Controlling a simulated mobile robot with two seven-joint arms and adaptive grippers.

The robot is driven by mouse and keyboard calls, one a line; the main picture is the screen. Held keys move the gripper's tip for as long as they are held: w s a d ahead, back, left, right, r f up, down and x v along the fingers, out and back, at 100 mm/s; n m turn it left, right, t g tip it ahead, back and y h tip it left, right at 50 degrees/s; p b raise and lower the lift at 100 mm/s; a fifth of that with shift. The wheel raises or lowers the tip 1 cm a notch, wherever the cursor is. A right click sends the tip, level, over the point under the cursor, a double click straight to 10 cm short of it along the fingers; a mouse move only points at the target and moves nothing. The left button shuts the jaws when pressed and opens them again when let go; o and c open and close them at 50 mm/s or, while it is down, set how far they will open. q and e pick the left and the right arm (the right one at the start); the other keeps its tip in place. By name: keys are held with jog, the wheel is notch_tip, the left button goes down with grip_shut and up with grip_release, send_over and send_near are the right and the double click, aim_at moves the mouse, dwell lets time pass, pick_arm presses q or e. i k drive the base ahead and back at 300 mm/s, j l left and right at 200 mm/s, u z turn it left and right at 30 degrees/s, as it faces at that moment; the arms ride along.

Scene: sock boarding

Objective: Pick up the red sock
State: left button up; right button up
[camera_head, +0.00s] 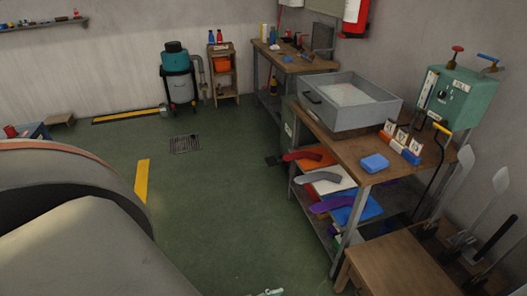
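The red sock (309,156) lies at the left side of the workbench, on a layer below the bench top.
The workbench (378,148) carries a grey tray (352,117), a blue block (375,163) and number cards. A green machine (458,96) stands behind it. A wooden table (400,268) stands in front. The green floor (225,200) left of the bench is clear.

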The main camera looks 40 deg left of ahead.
aim_at(292, 156)
jog(key=j+u, duration=0.1)
jog(key=u, duration=0.35)
jog(key=j+u, duration=0.1)
jog(key=u, duration=0.4)
jog(key=i+j+z, duration=0.2)
jog(key=z, duration=0.25)
jog(key=i+j+z, duration=0.15)
jog(key=j+z, duration=0.15)
jog(key=z, duration=0.15)
jog(key=i+j+z, duration=0.15)
jog(key=j, duration=0.3)
jog(key=i+j+z, duration=0.2)
jog(key=j, duration=0.3)
jog(key=i+j+z, duration=0.1)
jog(key=j, duration=0.85)
jog(key=j+z, duration=0.15)
jog(key=j, duration=1.5)
jog(key=i+j, duration=0.15)
jog(key=j, duration=1.1)
jog(key=i, duration=0.05)
